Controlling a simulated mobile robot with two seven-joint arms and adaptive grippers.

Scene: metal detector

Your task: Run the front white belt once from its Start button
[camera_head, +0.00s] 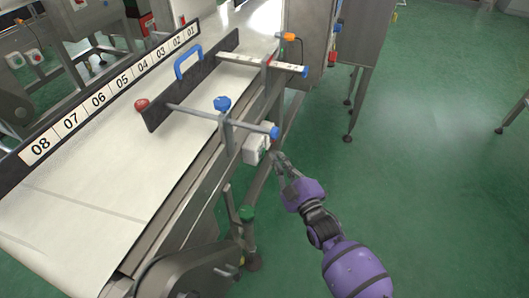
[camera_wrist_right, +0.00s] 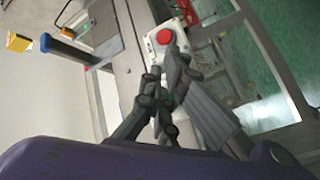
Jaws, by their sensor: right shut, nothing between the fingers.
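The front white belt (camera_head: 100,165) runs diagonally across the left of the head view. A small white button box (camera_head: 255,144) is fixed to the side of its frame, below a blue-ended rod. My right gripper (camera_head: 277,157) is shut and empty, with its fingertips close to the box on its right side. In the right wrist view the shut gripper (camera_wrist_right: 170,62) lies in front of the box, whose red button (camera_wrist_right: 165,37) shows just beyond the tips. The fingers hide part of the box, and I cannot make out the Start button or tell whether they touch it. My left gripper is not in view.
A numbered strip (camera_head: 110,90) lines the belt's far edge. A steel cabinet (camera_head: 309,35) stands behind. The green floor (camera_head: 430,150) at right is mostly clear.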

